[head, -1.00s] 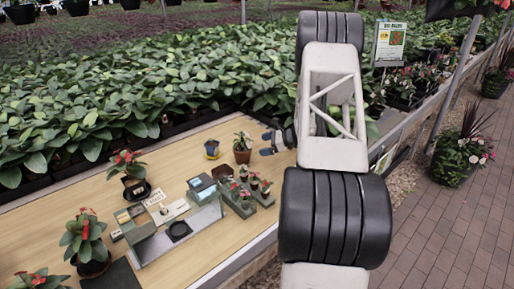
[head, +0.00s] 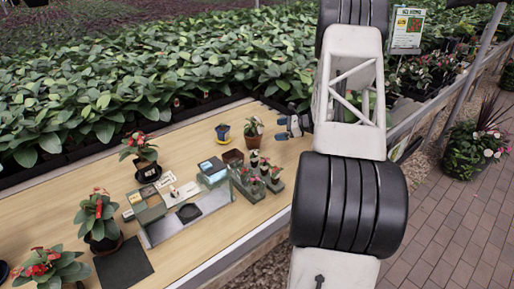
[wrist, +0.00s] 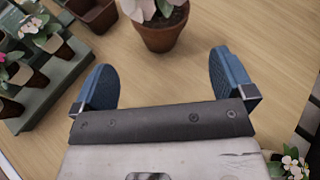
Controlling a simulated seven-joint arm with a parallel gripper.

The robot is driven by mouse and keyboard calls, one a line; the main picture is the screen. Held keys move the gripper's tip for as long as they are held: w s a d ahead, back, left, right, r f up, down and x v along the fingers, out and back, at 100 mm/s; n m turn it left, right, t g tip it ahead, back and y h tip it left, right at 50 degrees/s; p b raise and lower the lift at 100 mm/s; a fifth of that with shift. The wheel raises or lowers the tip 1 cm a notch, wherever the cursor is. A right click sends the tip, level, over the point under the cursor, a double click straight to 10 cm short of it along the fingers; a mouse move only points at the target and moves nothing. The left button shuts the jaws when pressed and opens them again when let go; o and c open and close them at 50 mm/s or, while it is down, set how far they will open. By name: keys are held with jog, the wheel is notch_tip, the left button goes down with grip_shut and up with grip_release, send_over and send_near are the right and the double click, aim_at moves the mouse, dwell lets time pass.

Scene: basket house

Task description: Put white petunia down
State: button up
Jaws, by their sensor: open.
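A terracotta pot with white to pale pink flowers, which looks like the white petunia (wrist: 162,32), stands upright on the wooden table at the top middle of the wrist view. Its upper part is cut off there. In the head view the potted plant (head: 254,131) stands near the table's far right side. My gripper (wrist: 163,66) is open, with blue fingers spread wide and nothing between them. The pot is just beyond the fingertips, apart from them. In the head view my gripper (head: 281,128) is low over the table, right of the pot.
A green tray of small potted plants (wrist: 45,75) is left of my gripper, with an empty brown pot (wrist: 95,12) beyond it. A blue pot (head: 222,132) stands left of the petunia. Leafy plants (head: 150,75) crowd behind the table.

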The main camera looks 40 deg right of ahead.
jog(key=shift+a, duration=0.1)
jog(key=s+a+r+n+g, duration=0.35)
jog(key=a+r, duration=0.35)
jog(key=a, duration=0.5)
jog(key=s+a+r+n+g+h, duration=0.15)
jog(key=a+r+n, duration=0.45)
jog(key=a, duration=0.7)
jog(key=s+a+r+n+g, duration=0.3)
jog(key=a+r, duration=0.5)
jog(key=a, duration=0.4)
jog(key=s+a+r+n+g+h, duration=0.1)
jog(key=s+a+r+n+h, duration=0.15)
jog(key=s+a, duration=0.45)
jog(key=s+a+r+n+g+h, duration=0.1)
jog(key=s+a+r+n, duration=0.25)
jog(key=s+a, duration=0.3)
jog(key=s+a+n+t+h, duration=0.1)
jog(key=s+a+n, duration=0.2)
jog(key=s, duration=0.5)
jog(key=s+a+n+h, duration=0.2)
jog(key=s+n, duration=0.3)
jog(key=s, duration=0.3)
jog(key=shift+a+f+t+h, duration=0.3)
jog(key=shift+a+t, duration=0.1)
jog(key=shift+a, duration=0.1)
